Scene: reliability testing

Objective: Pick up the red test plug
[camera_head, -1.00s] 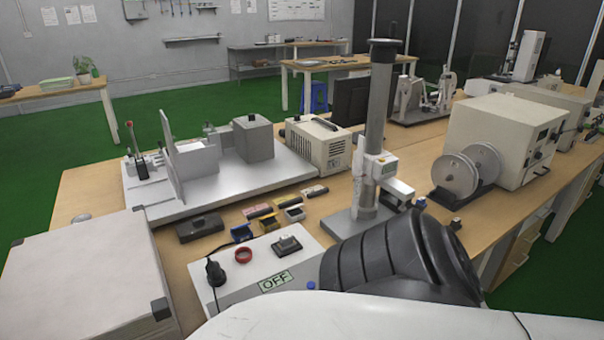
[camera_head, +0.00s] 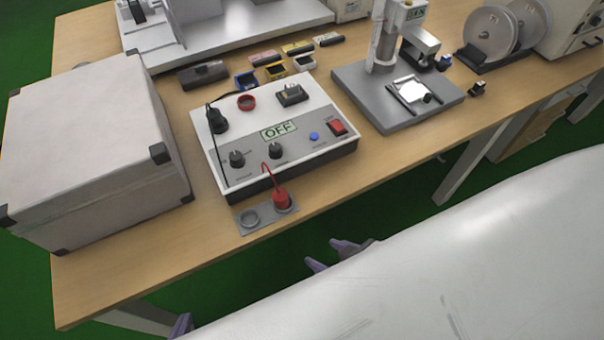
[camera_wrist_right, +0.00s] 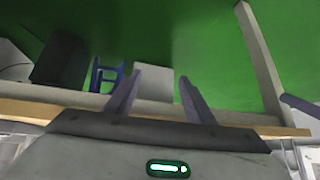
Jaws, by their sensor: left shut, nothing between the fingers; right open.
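The red test plug (camera_head: 282,200) stands in the right position of a small grey holder (camera_head: 256,226) at the front of the tester (camera_head: 200,148). A red lead runs from it up to the tester's panel, which reads OFF. My right gripper (camera_head: 328,255) is open and empty, in front of the table edge, below and to the right of the plug. In the right wrist view its two fingers (camera_wrist_right: 156,92) stand apart with nothing between them. My left gripper (camera_head: 182,326) shows only a fingertip at the bottom edge; it is shut and empty, and the rest is hidden.
A large grey case (camera_head: 85,150) stands left of the tester. A black plug (camera_head: 217,121) and red ring (camera_head: 247,102) are on the tester. A metal stand (camera_head: 400,115) is to the right. Bare tabletop (camera_head: 215,245) lies around the holder's left and front.

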